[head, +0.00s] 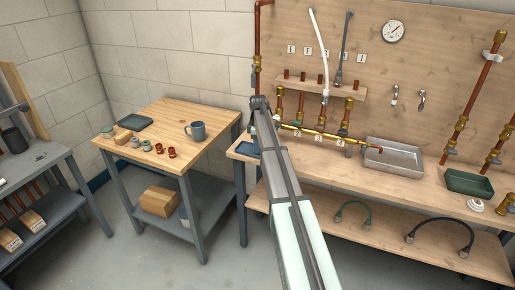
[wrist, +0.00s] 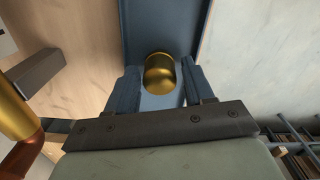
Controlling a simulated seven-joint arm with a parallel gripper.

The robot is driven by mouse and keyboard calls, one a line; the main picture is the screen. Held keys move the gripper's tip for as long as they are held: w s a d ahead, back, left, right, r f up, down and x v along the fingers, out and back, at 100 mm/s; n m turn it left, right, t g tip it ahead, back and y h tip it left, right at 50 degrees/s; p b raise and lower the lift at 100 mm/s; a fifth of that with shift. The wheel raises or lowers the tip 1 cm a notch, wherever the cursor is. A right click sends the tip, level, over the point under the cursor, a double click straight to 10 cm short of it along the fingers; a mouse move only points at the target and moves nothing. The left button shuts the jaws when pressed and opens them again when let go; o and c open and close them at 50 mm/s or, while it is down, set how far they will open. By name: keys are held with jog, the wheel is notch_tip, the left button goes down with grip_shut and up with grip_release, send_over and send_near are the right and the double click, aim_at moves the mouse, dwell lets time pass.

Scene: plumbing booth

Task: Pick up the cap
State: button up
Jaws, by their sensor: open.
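The cap (wrist: 160,74) is a rounded brass piece in the wrist view, over or on a dark blue tray (wrist: 165,22). My gripper (wrist: 160,88) is open, with one blue-grey finger to the left of the cap and one to the right. A gap shows beside the cap, and I cannot tell whether either finger touches it. In the head view my arm reaches to the left end of the long workbench, where part of the blue tray (head: 247,149) shows. The cap is hidden there, and the fingers cannot be made out.
Brass and copper pipework (head: 318,133) stands just right of my arm's end; a brass and copper pipe (wrist: 14,112) is close at the left in the wrist view. A metal basin (head: 394,156) sits farther right.

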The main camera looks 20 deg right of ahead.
jog(key=shift+f, duration=0.6)
jog(key=c, duration=0.8)
jog(key=shift+r, duration=0.1)
notch_tip(320, 180, up, 14)
jog(key=shift+r, duration=0.2)
dwell(0.5)
jog(key=shift+s, duration=0.1)
